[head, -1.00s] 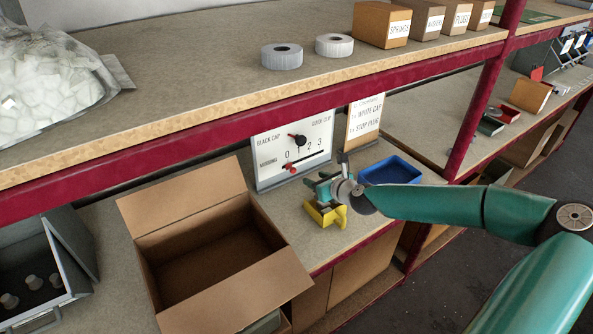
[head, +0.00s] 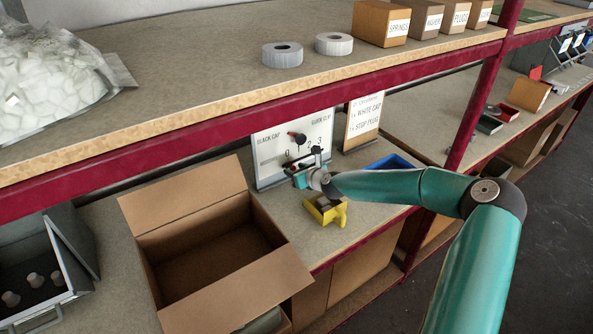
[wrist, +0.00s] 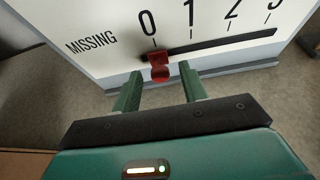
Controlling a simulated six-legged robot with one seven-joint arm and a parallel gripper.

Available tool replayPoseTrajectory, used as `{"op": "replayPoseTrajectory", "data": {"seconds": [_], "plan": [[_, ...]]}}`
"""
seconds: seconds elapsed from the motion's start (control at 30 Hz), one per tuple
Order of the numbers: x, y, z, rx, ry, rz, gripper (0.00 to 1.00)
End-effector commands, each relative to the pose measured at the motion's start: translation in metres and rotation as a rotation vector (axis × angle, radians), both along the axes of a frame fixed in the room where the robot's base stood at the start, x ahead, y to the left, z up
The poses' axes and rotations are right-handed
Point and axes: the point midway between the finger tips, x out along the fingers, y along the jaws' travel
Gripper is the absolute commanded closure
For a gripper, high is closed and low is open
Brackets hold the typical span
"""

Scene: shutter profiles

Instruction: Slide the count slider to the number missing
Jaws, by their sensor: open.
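A white panel (head: 268,155) stands upright on the lower shelf and bears a "MISSING" scale from 0 to 3. In the wrist view the red slider knob (wrist: 160,68) sits in its dark slot (wrist: 225,41), just right of below the 0. My gripper (wrist: 161,85) is open, its two green fingers below the knob, one to each side; I cannot tell if they touch it. In the head view my gripper (head: 297,178) is at the panel's lower part and hides some of the scale. A black-and-red rotary knob (head: 297,138) sits higher on the panel.
A sign (head: 363,120) listing a white cap and stop plug stands right of the panel. A yellow object (head: 325,211) lies below my gripper, a blue tray (head: 400,163) behind my arm. An open cardboard box (head: 165,235) is at left. The upper shelf (head: 230,99) overhangs.

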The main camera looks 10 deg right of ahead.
Motion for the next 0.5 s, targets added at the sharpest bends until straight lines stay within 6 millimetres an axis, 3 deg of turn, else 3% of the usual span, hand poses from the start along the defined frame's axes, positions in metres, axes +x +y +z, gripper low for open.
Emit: {"op": "replayPoseTrajectory", "data": {"seconds": [0.07, 0.27, 0.5], "plan": [[-0.0002, -0.0001, 0.0000, 0.000, 0.000, 0.000, 0.59], [-0.0004, -0.0001, 0.0001, 0.000, 0.000, 0.000, 0.98], [0.0019, -0.0055, -0.0003, 0.001, 0.001, -0.002, 1.00]]}}
